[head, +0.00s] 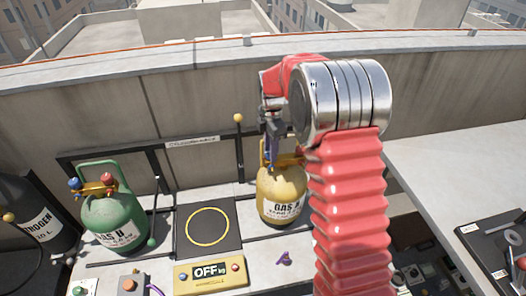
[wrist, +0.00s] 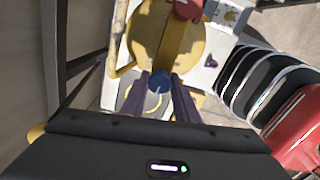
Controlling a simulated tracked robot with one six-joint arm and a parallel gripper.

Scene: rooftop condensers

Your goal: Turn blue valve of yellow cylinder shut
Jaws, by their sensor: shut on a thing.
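The blue valve (wrist: 158,81) sits at the cylinder's near side in the wrist view, between the purple fingertips of my gripper (wrist: 160,88). My gripper is shut on the blue valve. In the head view my gripper (head: 271,158) reaches down to the cylinder's top, and the valve is mostly hidden there. A red knob (wrist: 188,9) is on the cylinder's other side.
A green cylinder (head: 115,215) with red and blue knobs stands at left, a dark nitrogen cylinder (head: 42,220) beyond it. A scale with a yellow ring (head: 208,248) lies between the cylinders, empty. A concrete wall (head: 110,120) rises behind.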

